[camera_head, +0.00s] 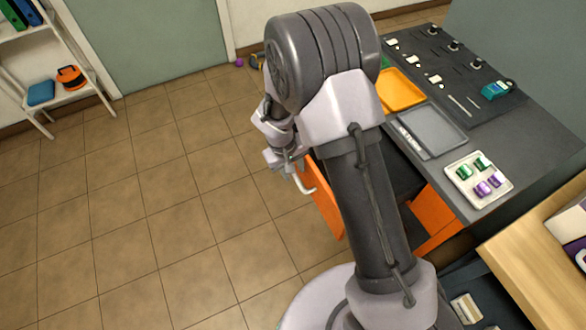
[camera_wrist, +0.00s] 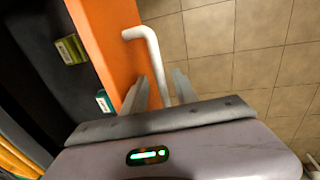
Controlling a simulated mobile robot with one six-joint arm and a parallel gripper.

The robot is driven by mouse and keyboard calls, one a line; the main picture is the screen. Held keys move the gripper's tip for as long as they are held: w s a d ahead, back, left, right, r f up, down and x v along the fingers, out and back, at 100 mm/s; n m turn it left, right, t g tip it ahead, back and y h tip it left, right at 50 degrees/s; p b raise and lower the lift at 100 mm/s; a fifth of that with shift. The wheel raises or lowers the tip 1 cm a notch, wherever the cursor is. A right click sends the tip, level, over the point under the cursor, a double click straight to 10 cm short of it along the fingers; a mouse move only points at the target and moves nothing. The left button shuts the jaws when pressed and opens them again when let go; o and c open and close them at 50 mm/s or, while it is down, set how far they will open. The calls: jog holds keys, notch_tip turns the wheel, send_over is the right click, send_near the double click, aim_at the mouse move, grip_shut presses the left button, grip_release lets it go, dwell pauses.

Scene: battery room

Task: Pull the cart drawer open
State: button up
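The cart drawer's orange front (camera_head: 325,203) stands out from the dark cart body, with a gap between them. The orange front (camera_wrist: 108,38) also shows in the wrist view, with the drawer's dark inside to its left. The white bent handle (camera_head: 303,183) sticks out from the front. In the wrist view the handle (camera_wrist: 155,58) runs down between the two fingers of my gripper (camera_wrist: 160,92). The fingers stand on either side of it, with a visible gap on the left. The handle's lower end is hidden by my gripper. My arm hides part of the cart.
The cart top (camera_head: 468,205) holds a yellow tray (camera_head: 402,92), a grey tray (camera_head: 433,130) and a white tray (camera_head: 503,190) with green and purple pieces. A wooden table (camera_head: 535,262) stands at lower right. The tiled floor (camera_head: 170,200) to the left is clear.

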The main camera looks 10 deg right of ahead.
jog(key=a+r+p, duration=0.1)
jog(key=r+p, duration=0.2)
jog(key=r, duration=0.5)
jog(key=s+a+r+p, duration=0.1)
jog(key=a+r+p, duration=0.1)
jog(key=r, duration=0.7)
jog(key=shift+p, duration=0.65)
jog(key=s+d+r+m+t+y+b, duration=0.1)
jog(key=s+d+r+m, duration=0.25)
jog(key=r, duration=0.65)
jog(key=s+d+r+m+t+y+b, duration=0.1)
jog(key=s+r, duration=0.3)
jog(key=s, duration=0.4)
jog(key=s+d+r+m+t+y, duration=0.2)
jog(key=s+d+r+m+t, duration=0.1)
jog(key=s, duration=0.6)
jog(key=shift+s+d+r+m+b, duration=0.2)
jog(key=shift+r+m+b, duration=0.25)
jog(key=shift+r, duration=0.5)
